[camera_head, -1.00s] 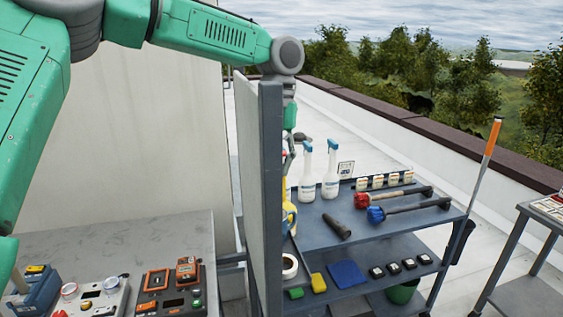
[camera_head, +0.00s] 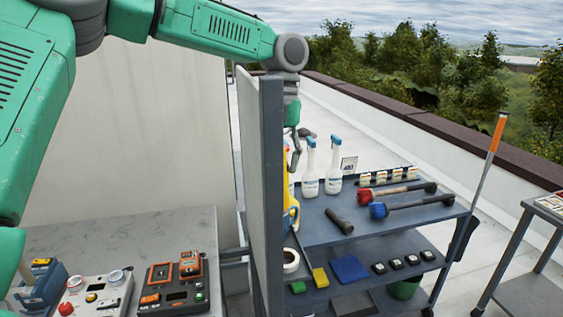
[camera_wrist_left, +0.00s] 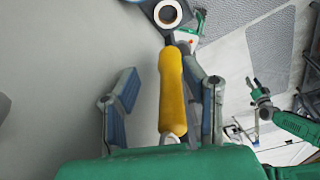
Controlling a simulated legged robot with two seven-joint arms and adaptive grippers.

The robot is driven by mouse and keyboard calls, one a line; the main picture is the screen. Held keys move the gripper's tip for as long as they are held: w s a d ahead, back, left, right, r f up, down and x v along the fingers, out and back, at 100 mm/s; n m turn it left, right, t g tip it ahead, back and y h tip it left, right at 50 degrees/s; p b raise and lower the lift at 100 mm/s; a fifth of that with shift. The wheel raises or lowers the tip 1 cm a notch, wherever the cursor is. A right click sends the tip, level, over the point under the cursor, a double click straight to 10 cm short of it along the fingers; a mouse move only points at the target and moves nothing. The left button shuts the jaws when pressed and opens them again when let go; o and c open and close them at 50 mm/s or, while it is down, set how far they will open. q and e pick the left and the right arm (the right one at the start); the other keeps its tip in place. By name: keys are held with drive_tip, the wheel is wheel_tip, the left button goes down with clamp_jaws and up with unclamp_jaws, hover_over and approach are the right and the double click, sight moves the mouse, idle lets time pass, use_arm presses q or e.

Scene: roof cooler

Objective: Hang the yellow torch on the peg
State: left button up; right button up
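A yellow, rounded, elongated thing, apparently the torch (camera_wrist_left: 172,95), lies between the spread fingers of my left gripper (camera_wrist_left: 168,100) in the left wrist view. It is closer to the right finger, with a clear gap on the left; I cannot tell whether the right finger touches it. In the head view my left gripper (camera_head: 298,142) is behind the grey upright panel (camera_head: 271,190), above a yellow shape (camera_head: 290,205) partly hidden by the panel edge. My right gripper (camera_wrist_left: 258,98) is small in the left wrist view, with its prongs apart. I cannot make out the peg.
A bench (camera_head: 120,245) with devices is at left. The panel edge stands beside my left gripper.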

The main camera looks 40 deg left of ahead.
use_arm(q)
drive_tip(key=shift+s+a+f, duration=0.1)
drive_tip(key=d+v, duration=0.1)
drive_tip(key=v, duration=1.1)
drive_tip(key=shift+a, duration=0.4)
